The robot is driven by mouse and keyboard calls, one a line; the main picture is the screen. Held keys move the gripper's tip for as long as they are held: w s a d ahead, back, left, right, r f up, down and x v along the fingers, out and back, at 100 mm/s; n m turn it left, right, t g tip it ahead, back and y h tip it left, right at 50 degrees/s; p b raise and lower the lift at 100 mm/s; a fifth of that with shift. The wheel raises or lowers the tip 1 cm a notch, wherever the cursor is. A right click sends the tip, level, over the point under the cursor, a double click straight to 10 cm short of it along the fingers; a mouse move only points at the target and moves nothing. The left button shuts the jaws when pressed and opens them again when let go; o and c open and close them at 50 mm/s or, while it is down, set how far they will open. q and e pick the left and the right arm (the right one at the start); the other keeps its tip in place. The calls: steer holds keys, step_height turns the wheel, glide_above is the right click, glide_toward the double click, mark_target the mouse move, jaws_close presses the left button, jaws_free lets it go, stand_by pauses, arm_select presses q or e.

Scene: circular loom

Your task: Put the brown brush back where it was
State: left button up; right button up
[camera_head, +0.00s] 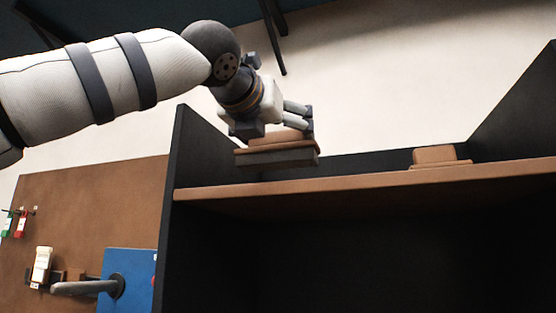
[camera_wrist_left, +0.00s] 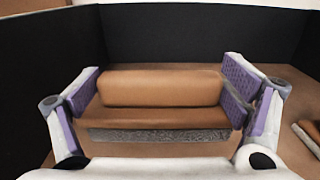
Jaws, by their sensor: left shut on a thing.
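The brown brush (camera_head: 280,141) has a brown top and a grey bristle underside. My left gripper (camera_head: 297,122) is shut on it and holds it over the left part of the brown shelf (camera_head: 350,185). In the left wrist view the brush (camera_wrist_left: 160,88) lies lengthwise between the purple-padded fingers of the left gripper (camera_wrist_left: 162,98), with its grey bristle strip along the near side. I cannot tell whether the bristles touch the shelf. My right gripper is not in view.
A second brown brush-like object (camera_head: 435,156) rests on the shelf to the right. Black panels (camera_head: 190,140) wall the shelf at left, back and right. A brown table (camera_head: 80,210) with a blue mat (camera_head: 130,265) and small items stands at the lower left. The shelf between the brushes is clear.

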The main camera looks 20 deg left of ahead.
mark_target(273, 153)
arm_select(q)
steer(key=f, duration=0.2)
steer(key=w+f, duration=0.1)
steer(key=shift+w+f, duration=0.1)
steer(key=shift+f, duration=0.5)
steer(key=shift+f, duration=0.1)
steer(key=o, duration=1)
steer(key=shift+f, duration=0.1)
steer(key=shift+s+r, duration=0.2)
steer(key=s, duration=1.1)
steer(key=shift+s+a, duration=0.2)
steer(key=shift+s, duration=0.15)
